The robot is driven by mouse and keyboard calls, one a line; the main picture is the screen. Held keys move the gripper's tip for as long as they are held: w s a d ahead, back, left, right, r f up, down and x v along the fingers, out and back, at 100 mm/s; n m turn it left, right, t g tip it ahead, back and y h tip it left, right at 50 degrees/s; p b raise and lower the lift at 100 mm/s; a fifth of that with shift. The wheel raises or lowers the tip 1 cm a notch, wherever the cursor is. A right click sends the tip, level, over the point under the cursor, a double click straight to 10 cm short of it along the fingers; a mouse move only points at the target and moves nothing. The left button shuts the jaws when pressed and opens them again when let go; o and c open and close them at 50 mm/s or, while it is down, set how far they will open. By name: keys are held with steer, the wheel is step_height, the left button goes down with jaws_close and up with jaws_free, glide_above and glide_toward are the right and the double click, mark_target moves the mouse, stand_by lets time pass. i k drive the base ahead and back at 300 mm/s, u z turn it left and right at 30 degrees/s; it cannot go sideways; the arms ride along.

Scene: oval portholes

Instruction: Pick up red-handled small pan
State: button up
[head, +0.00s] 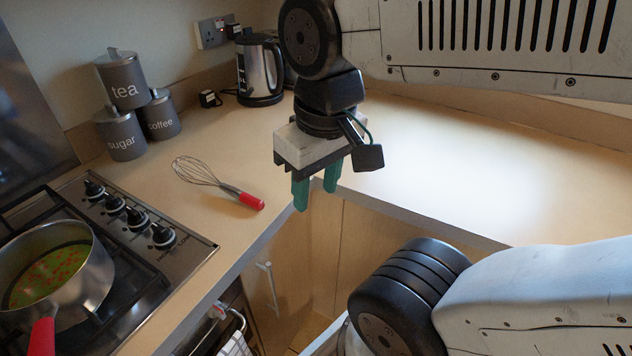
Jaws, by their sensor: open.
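The small pan (96,285) is a steel saucepan on the hob at the lower left. Its red handle (42,338) points toward the bottom edge of the picture, where it is cut off. Greenish soup with orange-red bits (48,275) is in the pan. My gripper (316,192) hangs in the upper middle, pointing down, with its two green fingers apart and nothing between them. It is well to the right of the pan and higher, near the inner corner of the counter edge.
A whisk with a red handle (251,201) lies on the counter (225,150) between hob and gripper. Grey tea, sugar and coffee canisters (122,80) and a kettle (259,70) stand at the back. Control knobs (136,217) line the hob's right side. The right counter (470,165) looks clear.

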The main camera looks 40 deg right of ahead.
mark_target(54, 274)
steer(key=z, duration=0.05)
steer(key=k, duration=1.4)
steer(key=u, duration=1.2)
steer(key=i, duration=0.5)
